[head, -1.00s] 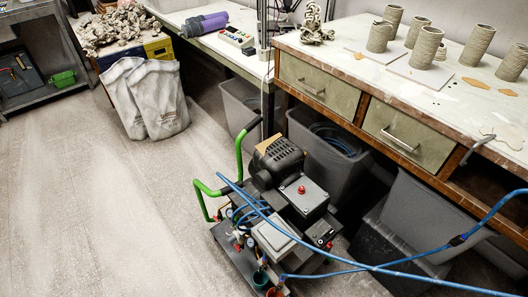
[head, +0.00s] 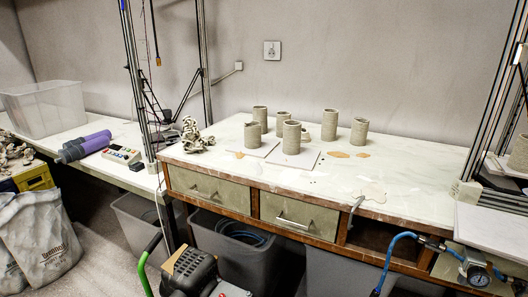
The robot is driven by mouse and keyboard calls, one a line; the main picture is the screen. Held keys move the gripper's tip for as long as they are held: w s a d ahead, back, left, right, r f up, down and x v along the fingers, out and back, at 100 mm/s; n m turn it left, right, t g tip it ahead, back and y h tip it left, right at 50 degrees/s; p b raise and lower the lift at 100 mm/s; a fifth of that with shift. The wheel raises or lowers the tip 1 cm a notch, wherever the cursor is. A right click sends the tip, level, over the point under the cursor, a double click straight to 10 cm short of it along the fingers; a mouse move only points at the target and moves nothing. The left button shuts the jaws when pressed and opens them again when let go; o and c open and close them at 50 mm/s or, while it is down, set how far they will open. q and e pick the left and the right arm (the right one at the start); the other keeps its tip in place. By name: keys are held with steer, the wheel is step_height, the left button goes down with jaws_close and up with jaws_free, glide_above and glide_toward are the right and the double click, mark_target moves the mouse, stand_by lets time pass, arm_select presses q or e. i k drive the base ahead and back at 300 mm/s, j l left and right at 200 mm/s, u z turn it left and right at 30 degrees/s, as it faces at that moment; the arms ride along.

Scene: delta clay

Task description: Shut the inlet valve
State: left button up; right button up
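A blue hose (head: 388,258) rises at the lower right and bends to a small fitting (head: 432,243) at the front edge of the workbench. Beyond the fitting, a blue-rimmed round gauge (head: 477,276) sits by a metal plate at the lower right edge of the head view. A valve may be part of this fitting, but it is too small for me to tell a handle or its position. Neither of my grippers is in view.
The workbench (head: 420,190) carries several clay cylinders (head: 291,137) and a lump of clay (head: 192,135). Grey bins (head: 235,262) stand below it. The compressor cart (head: 190,272) with a green handle (head: 147,262) shows at the bottom. Metal frame posts (head: 490,100) rise at the right.

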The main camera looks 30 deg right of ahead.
mark_target(431, 246)
steer(key=z, duration=2.1)
